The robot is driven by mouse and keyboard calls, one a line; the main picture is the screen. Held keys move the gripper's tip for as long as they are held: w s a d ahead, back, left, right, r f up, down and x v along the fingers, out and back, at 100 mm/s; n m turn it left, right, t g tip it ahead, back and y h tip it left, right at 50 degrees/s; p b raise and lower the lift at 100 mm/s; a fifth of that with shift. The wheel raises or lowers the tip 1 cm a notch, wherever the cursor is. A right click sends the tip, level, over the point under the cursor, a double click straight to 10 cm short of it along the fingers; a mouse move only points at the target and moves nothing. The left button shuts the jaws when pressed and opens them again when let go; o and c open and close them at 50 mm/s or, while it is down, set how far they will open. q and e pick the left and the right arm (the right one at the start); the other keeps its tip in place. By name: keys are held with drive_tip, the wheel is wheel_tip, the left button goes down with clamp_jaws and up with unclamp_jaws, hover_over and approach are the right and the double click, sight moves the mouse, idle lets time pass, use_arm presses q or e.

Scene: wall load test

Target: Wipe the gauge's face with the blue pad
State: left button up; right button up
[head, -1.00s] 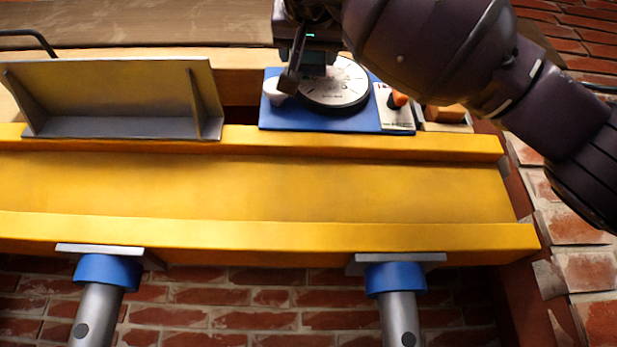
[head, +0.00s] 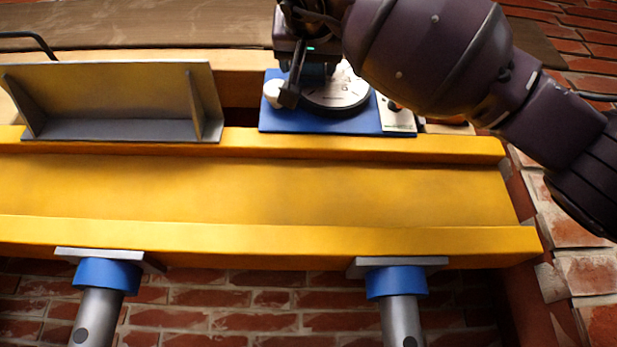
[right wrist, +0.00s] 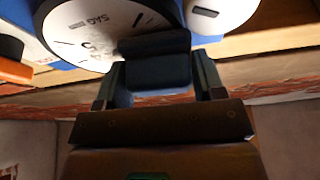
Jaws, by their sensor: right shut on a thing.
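The gauge (head: 340,95) has a round white face with dark markings and sits on a blue plate (head: 320,122). In the right wrist view the gauge's face (right wrist: 105,30) is at the top, upside down, with "SAG" on it. My right gripper (head: 306,80) is in front of the face's upper left part. The right wrist view shows it shut on the dark blue pad (right wrist: 157,72). The pad overlaps part of the face there; I cannot tell whether it touches. My right arm hides the gauge's upper right. My left gripper is out of view.
A white knob (head: 272,93) stands left of the gauge, and a white card (head: 399,120) is to its right. A yellow beam (head: 250,190) runs below, on two grey props with blue collars (head: 396,281). A grey metal bracket (head: 120,100) is at left. Brick wall lies behind.

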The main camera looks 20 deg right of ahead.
drive_tip(key=shift+w+d, duration=0.1)
drive_tip(key=shift+w, duration=0.15)
drive_tip(key=shift+d, duration=0.1)
